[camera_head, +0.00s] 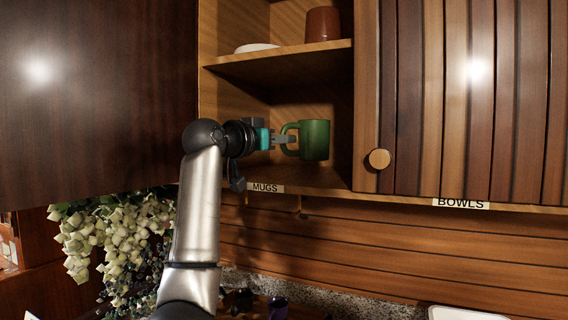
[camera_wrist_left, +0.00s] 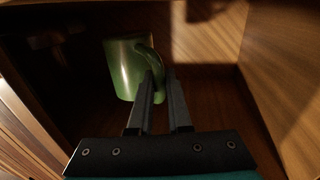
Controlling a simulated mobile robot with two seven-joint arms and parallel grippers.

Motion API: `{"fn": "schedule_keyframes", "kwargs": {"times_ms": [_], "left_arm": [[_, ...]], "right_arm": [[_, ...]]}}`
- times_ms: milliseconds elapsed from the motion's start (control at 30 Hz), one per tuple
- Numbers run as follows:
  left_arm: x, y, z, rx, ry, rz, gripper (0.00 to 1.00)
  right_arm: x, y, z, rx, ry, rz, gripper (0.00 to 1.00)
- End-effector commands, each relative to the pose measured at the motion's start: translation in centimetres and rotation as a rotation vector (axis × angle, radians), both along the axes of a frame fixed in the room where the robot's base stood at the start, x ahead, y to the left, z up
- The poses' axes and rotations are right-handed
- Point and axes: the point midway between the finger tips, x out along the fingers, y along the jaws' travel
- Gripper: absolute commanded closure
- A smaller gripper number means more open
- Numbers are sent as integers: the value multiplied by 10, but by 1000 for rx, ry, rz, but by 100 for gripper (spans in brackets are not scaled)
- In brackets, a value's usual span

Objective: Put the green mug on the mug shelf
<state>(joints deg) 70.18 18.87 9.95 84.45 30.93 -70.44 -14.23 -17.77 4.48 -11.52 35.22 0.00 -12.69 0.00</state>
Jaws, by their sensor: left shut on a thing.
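The green mug (camera_head: 316,140) is upright inside the lower compartment of the open cabinet, its handle toward the left. It also shows in the left wrist view (camera_wrist_left: 122,70), just beyond the fingers. My left gripper (camera_head: 284,140) reaches in from the left and is shut on the mug's handle. The mug shelf (camera_head: 325,178) is the lower board, with the MUGS label on its front edge. I cannot tell whether the mug's base touches the board. My right gripper is not in view.
The upper shelf (camera_head: 290,58) holds a brown cup (camera_head: 322,24) and a white dish (camera_head: 256,47). A closed slatted door (camera_head: 460,90) with a round knob (camera_head: 379,159) is to the right, above the BOWLS label. A dark door panel (camera_head: 90,100) is at the left, with a hanging plant (camera_head: 115,235) below.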

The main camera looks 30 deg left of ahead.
Motion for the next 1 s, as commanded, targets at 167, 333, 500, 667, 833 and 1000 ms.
{"fn": "schedule_keyframes", "kwargs": {"times_ms": [167, 333, 500, 667, 833, 1000], "left_arm": [[0, 0, -15, -1, -3, 0, 100], [0, -1, -38, -3, -4, -1, 100], [-1, 0, -44, -1, -6, 0, 100], [-1, 0, -44, -1, -6, 0, 100], [0, 0, -48, 0, -1, 0, 80], [0, 0, -48, 0, -1, 0, 61]], "right_arm": [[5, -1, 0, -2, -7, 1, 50], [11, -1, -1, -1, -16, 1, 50], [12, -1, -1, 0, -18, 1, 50], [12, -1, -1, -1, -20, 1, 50], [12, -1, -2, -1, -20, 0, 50], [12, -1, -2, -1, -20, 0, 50]]}}
